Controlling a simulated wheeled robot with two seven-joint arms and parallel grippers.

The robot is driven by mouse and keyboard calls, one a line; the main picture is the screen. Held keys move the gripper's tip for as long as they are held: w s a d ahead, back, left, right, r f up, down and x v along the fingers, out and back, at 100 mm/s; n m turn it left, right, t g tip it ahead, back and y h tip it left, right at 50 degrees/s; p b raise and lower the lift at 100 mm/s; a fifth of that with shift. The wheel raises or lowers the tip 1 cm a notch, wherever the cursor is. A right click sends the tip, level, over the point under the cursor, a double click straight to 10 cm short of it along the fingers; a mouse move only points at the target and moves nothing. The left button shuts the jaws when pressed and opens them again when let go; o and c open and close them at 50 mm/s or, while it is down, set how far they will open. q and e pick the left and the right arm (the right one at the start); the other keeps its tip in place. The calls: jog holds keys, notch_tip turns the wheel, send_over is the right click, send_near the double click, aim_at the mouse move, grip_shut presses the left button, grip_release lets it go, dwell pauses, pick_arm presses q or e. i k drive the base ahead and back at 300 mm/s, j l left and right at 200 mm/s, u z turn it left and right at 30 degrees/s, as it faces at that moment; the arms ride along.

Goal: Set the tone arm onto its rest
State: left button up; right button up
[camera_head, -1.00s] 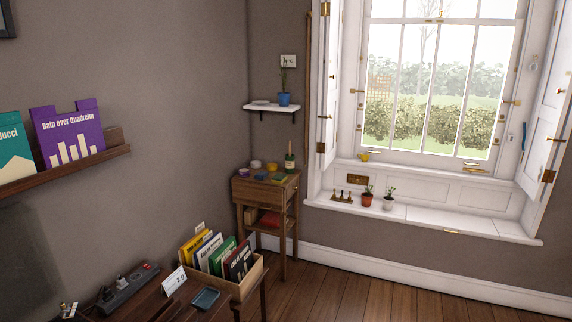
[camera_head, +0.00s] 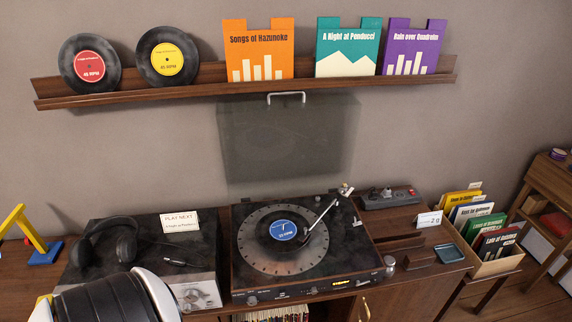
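The turntable (camera_head: 355,262) stands on the wooden cabinet with its dark see-through lid (camera_head: 285,145) raised. A black record with a blue label (camera_head: 283,230) lies on its platter. The silver tone arm (camera_head: 325,211) runs from its base at the platter's back right to a head over the record's right part. I cannot tell whether the head touches the record. The tone arm's rest is too small to make out. A black and white part of my arm shows at the bottom left. Neither gripper is in view.
Headphones (camera_head: 104,243) and a "Play next" card (camera_head: 180,221) are on the unit left of the turntable. A shelf (camera_head: 250,88) with records and sleeves hangs above.

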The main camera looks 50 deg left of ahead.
aim_at(337, 195)
jog(key=u, duration=1.2)
jog(key=i+j, duration=0.2)
jog(key=u, duration=0.05)
